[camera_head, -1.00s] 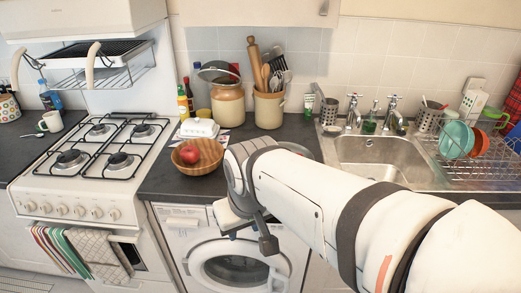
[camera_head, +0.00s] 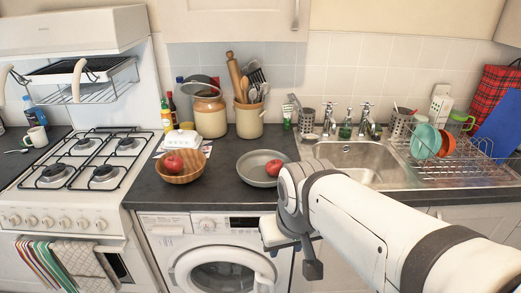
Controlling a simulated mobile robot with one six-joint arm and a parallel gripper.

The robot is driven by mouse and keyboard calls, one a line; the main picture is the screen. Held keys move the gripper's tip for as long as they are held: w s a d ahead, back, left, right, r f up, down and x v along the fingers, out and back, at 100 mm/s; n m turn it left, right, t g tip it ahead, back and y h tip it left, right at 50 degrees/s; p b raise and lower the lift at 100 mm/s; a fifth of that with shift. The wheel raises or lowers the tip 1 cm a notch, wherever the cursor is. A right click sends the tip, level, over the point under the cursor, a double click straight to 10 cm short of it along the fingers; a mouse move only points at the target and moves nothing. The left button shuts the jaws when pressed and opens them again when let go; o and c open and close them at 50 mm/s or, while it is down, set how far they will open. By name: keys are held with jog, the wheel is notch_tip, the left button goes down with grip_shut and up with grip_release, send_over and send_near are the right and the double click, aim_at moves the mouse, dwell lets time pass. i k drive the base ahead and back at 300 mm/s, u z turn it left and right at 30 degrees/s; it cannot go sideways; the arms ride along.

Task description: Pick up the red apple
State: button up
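One red apple (camera_head: 173,163) rests in a wooden bowl (camera_head: 184,178) on the dark counter above the washer. A second red apple (camera_head: 274,168) lies at the right side of a grey plate or shallow pan (camera_head: 256,178), to the right of the bowl. My arm reaches in from the lower right. My gripper (camera_head: 293,252) is in front of the counter edge, below the plate and apart from both apples.
A white butter dish (camera_head: 183,139) stands behind the bowl, with jars and a utensil crock (camera_head: 249,120) at the wall. The gas stove (camera_head: 75,175) is left, the sink (camera_head: 352,160) and dish rack (camera_head: 455,160) right. The washer (camera_head: 215,260) is below. Bare counter lies between bowl and plate.

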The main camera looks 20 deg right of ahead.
aim_at(272, 168)
jog(key=i, duration=1)
jog(key=z, duration=0.1)
